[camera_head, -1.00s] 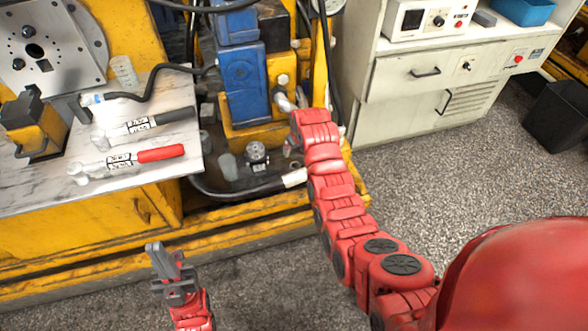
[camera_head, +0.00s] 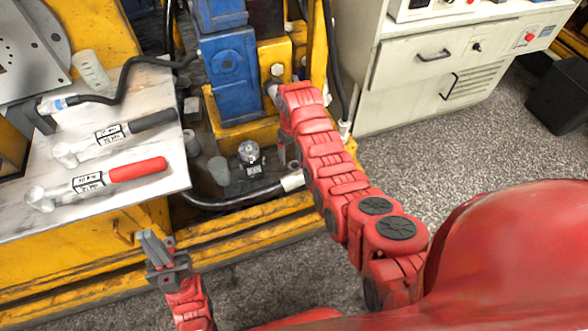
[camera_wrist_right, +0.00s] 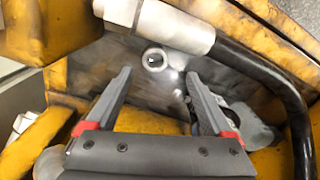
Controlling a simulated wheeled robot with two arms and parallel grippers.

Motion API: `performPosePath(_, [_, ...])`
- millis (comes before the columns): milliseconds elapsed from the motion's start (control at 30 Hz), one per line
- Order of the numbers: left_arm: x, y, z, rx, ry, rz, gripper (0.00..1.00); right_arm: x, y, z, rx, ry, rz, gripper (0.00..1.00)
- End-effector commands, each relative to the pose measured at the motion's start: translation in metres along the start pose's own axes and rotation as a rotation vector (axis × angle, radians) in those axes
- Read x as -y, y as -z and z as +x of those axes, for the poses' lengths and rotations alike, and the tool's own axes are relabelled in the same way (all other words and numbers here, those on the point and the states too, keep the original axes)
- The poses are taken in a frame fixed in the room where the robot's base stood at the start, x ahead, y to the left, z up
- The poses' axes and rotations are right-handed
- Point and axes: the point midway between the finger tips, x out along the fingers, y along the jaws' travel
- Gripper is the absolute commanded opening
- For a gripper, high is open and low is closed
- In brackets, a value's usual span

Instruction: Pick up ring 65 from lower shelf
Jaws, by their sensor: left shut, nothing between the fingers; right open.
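A small shiny metal ring (camera_wrist_right: 155,59) lies on the dark, worn lower shelf (camera_wrist_right: 85,70) in the right wrist view. My right gripper (camera_wrist_right: 158,75) is open and empty. Its two fingers point at the ring, one to each side of it in the picture; I cannot tell how far above it they are. In the head view my right arm (camera_head: 330,160) reaches down to the lower shelf beside the blue block, and its wrist hides the ring. No number is readable on the ring. My left gripper (camera_head: 152,242) is shut and empty in front of the yellow bench.
A hose with a pale metal fitting (camera_wrist_right: 178,25) lies just beyond the ring. A round metal part (camera_wrist_right: 238,112) is by the right finger. The blue block (camera_head: 230,75) stands close to my right arm.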

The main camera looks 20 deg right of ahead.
Motion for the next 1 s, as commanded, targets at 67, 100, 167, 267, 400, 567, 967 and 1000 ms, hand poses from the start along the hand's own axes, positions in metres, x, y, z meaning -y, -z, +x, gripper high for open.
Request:
performPosePath(67, [0.0, -0.001, -0.005, 0.0, 0.0, 0.0, 0.0, -0.001, 0.0, 0.016, -0.001, 0.0, 0.0, 0.86])
performPosePath(100, [0.0, -0.001, -0.007, 0.0, 0.0, 0.0, 0.0, -0.001, 0.0, 0.021, 0.0, 0.0, 0.0, 0.86])
performPosePath(167, [0.0, -0.001, -0.008, 0.0, 0.0, 0.0, 0.0, -0.001, 0.0, 0.027, 0.0, 0.0, 0.0, 0.86])
performPosePath(267, [0.0, -0.001, -0.008, 0.0, 0.0, 0.0, 0.0, -0.001, 0.001, 0.032, -0.004, -0.001, 0.0, 0.86])
performPosePath(400, [-0.001, -0.002, -0.01, 0.0, 0.0, 0.0, 0.0, -0.002, 0.002, 0.035, -0.005, -0.002, 0.0, 0.86])
performPosePath(567, [-0.001, -0.003, -0.017, 0.0, 0.0, 0.0, 0.0, -0.004, 0.002, 0.05, 0.001, 0.001, 0.0, 0.86])
performPosePath(967, [-0.002, -0.006, -0.037, 0.0, 0.0, 0.0, 0.0, -0.008, 0.004, 0.085, -0.003, -0.001, 0.0, 0.86])
performPosePath(1000, [-0.002, -0.006, -0.036, 0.0, 0.0, 0.0, 0.0, -0.008, 0.004, 0.085, -0.004, -0.002, 0.0, 0.86])
